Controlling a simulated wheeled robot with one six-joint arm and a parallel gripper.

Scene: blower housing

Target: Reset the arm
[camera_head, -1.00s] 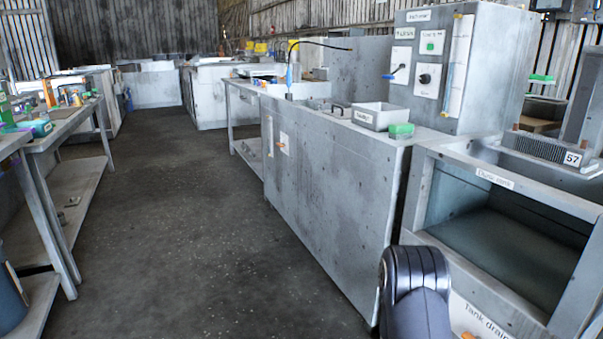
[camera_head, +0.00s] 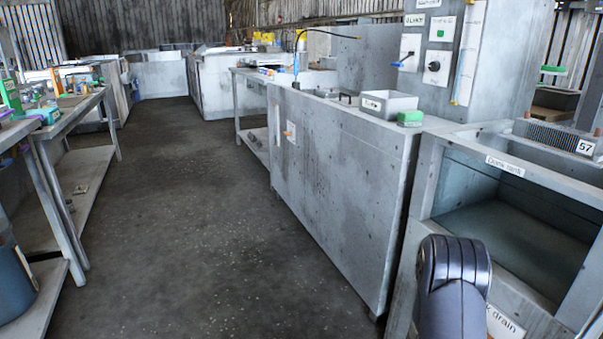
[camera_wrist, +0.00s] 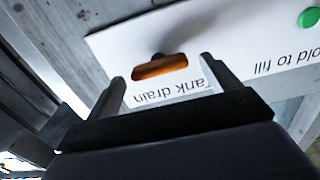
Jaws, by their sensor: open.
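My gripper (camera_wrist: 160,92) is in the wrist view, its two dark fingers apart with nothing between them. Beyond the fingers is a white label plate (camera_wrist: 240,45) reading "Tank drain" and "old to fill", seen upside down. An orange slot or handle (camera_wrist: 160,68) with a dark knob shows on the plate between the fingertips, and I cannot tell whether the fingers touch it. A green button (camera_wrist: 309,17) is at the plate's upper right. In the head view only a dark, rounded link of my arm shows at the bottom right; the gripper itself is out of that view.
An open-fronted tank (camera_head: 505,215) stands at the right, beside a grey cabinet (camera_head: 335,190) bearing a small tray (camera_head: 388,104) and a green block (camera_head: 410,118). A workbench (camera_head: 75,125) lines the left. The aisle floor (camera_head: 190,220) between is clear.

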